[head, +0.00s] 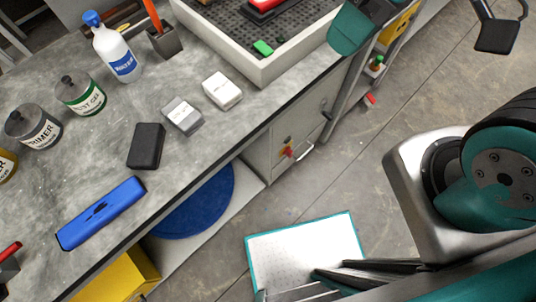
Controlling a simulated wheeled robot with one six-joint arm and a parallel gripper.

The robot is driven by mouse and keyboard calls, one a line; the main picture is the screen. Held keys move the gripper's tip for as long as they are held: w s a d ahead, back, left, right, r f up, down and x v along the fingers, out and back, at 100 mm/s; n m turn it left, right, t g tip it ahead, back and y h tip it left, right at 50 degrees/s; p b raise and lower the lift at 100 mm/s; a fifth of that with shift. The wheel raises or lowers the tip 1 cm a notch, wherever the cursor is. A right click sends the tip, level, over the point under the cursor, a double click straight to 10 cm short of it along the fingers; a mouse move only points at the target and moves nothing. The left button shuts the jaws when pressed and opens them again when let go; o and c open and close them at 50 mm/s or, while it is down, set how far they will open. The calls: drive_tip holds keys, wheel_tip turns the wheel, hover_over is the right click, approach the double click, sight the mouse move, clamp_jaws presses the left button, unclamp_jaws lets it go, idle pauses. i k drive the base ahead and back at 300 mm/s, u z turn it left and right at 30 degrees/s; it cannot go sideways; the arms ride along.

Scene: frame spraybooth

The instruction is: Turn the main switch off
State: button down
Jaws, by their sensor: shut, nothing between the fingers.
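A small red and yellow fitting (286,149), which looks like a rotary switch, is on the light grey cabinet front under the bench. It is too small for me to tell which way its handle points. My gripper (322,279) is at the bottom of the view, low and to the right of the bench. Its dark fingers point left, are shut and hold nothing. It is apart from the red and yellow fitting, which is higher in the picture.
The grey bench (100,170) carries a blue case (101,213), a black box (146,146), tins, a bottle (117,50) and a tray (262,72). A metal handle (303,152) juts out beside the fitting. Concrete floor (345,180) is open to the right.

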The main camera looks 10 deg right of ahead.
sight(287, 151)
drive_tip(key=k, duration=1.3)
drive_tip(key=z, duration=0.6)
drive_tip(key=i, duration=0.5)
drive_tip(key=z, duration=0.9)
drive_tip(key=i, duration=0.5)
drive_tip(key=z, duration=0.1)
